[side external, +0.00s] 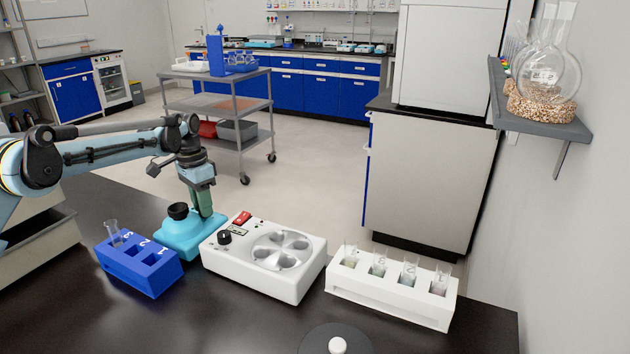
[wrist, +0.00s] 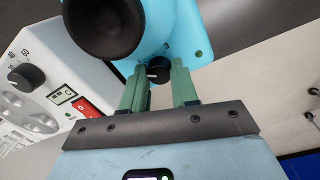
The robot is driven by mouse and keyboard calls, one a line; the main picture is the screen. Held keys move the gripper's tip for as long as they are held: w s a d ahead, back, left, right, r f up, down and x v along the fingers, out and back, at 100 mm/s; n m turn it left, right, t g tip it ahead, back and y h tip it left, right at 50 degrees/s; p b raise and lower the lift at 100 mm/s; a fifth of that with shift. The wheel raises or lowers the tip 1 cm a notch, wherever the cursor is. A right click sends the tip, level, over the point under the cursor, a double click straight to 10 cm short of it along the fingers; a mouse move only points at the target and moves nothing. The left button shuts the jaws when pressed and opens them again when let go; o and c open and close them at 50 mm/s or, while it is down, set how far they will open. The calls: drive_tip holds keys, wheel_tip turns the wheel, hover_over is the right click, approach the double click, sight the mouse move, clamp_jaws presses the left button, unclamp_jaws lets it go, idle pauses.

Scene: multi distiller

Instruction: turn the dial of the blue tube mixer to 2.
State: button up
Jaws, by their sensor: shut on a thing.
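The light-blue tube mixer (side external: 184,240) stands on the black bench, with a black cup (side external: 178,211) on top. In the wrist view, its body (wrist: 196,30) and black cup (wrist: 103,25) fill the top. Its small black dial (wrist: 157,70) sits between the two green fingers of my gripper (wrist: 159,76), which is shut on it. A light mark shows on the dial, and a numeral that looks like 3 is printed just above it. In the side view, my gripper (side external: 203,208) points down at the mixer's far right side, and the dial is hidden there.
A blue tube rack (side external: 150,276) stands left of the mixer with one tube in it. A white centrifuge-like device (side external: 285,285) with its own black knob (side external: 224,237) stands close on the right. A white rack (side external: 385,300) with several tubes is further right.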

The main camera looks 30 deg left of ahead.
drive_tip(key=shift+m, duration=2.3)
clamp_jaws()
drive_tip(key=o, duration=1)
unclamp_jaws()
drive_tip(key=shift+n, duration=0.3)
